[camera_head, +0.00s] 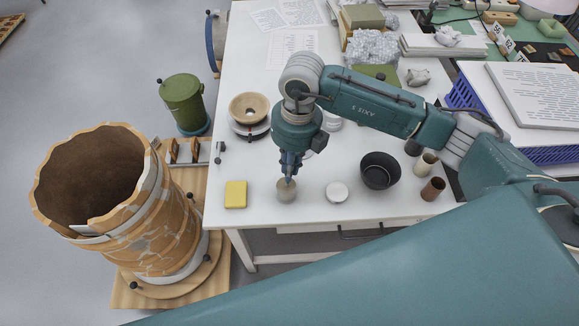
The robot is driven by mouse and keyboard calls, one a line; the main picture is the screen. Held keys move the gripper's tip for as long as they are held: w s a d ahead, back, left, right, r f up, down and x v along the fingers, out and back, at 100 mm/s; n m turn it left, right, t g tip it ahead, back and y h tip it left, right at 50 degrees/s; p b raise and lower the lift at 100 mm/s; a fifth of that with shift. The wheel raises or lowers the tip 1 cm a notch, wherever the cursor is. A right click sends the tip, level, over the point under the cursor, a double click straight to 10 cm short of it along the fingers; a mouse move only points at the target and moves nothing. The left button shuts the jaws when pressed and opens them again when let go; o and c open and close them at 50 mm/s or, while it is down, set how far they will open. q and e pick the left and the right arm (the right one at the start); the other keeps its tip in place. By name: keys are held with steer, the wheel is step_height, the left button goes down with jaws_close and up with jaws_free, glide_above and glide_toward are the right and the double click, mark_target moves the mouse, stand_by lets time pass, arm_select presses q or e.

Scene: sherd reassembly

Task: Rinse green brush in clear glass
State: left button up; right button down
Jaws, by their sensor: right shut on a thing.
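My right gripper (289,172) points straight down over the front of the white table and is shut on a slim thing. It appears to be the green brush, but it is too small and too covered by the fingers to make out its colour. Just below the fingertips stands a small glass (286,195) with a greyish-beige look, upright on the table. The held thing's lower end is at the glass's mouth; I cannot tell how deep it reaches. My left gripper is not in view.
A yellow sponge (236,194) lies left of the glass, a white round dish (337,192) right of it. Further right are a black bowl (380,171) and a brown cup (433,189). A wooden bowl (249,108) stands behind. A large mended vessel (140,215) stands left of the table.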

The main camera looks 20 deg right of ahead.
steer(key=shift+w+d+r+p, duration=0.1)
steer(key=shift+d+r+p, duration=0.1)
steer(key=shift+r+p, duration=1.25)
steer(key=shift+w+d+r+p, duration=0.15)
steer(key=shift+r+p, duration=0.45)
steer(key=shift+r, duration=1.5)
steer(key=shift+s+r, duration=0.15)
steer(key=shift+r, duration=0.5)
steer(key=shift+r+p, duration=0.95)
steer(key=shift+r, duration=0.55)
